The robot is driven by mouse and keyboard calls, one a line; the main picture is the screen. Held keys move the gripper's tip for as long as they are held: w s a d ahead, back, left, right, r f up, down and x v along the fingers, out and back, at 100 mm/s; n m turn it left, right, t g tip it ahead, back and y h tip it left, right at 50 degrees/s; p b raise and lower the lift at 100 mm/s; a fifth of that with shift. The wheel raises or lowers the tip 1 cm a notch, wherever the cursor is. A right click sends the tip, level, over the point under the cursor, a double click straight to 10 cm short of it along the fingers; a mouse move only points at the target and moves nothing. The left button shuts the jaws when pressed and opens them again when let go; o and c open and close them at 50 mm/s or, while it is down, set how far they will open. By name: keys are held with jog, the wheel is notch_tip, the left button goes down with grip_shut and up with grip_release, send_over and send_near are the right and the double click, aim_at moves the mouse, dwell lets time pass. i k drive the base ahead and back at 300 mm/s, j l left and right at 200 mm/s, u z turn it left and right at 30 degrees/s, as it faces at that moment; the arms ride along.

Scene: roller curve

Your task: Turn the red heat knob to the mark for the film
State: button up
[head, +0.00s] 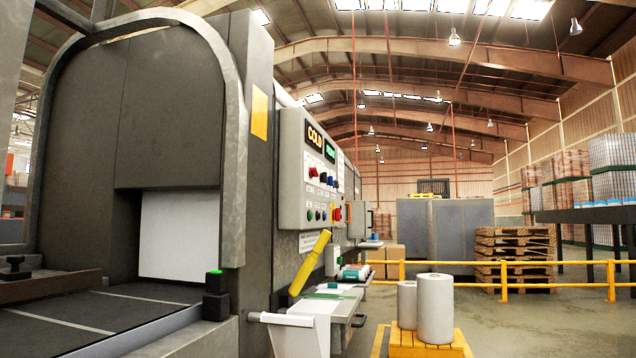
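A light grey control panel (293,195) is on the side of the large grey machine (258,170), seen at a steep angle. A small red knob (313,173) is at the left of its upper row, beside a blue knob (323,178). Its pointer direction and the marks around it are too small to read. Above it, a dark display (314,137) reads "COLD" in yellow, and a second display (329,151) shows green text I cannot read surely. My gripper is not in view.
A yellow bar (310,263) slants below the panel, above a small shelf (322,306) with papers. White rolls (435,308) stand on a yellow pallet (428,343) at the right. A yellow rail (470,265) runs behind them. The floor at the far lower right is clear.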

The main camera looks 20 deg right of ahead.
aim_at(313, 172)
jog(key=u, duration=1.35)
jog(key=l+u, duration=0.1)
jog(key=u, duration=0.35)
jog(key=l+u, duration=0.1)
jog(key=u, duration=0.35)
jog(key=l+u, duration=0.15)
jog(key=u, duration=0.3)
jog(key=l+u, duration=0.15)
jog(key=u, duration=0.3)
jog(key=l+u, duration=0.1)
jog(key=u, duration=0.35)
jog(key=k+l, duration=0.15)
jog(key=l, duration=0.2)
jog(key=k+l+u, duration=0.1)
jog(key=l, duration=0.2)
jog(key=k+l, duration=0.2)
jog(key=l, duration=0.15)
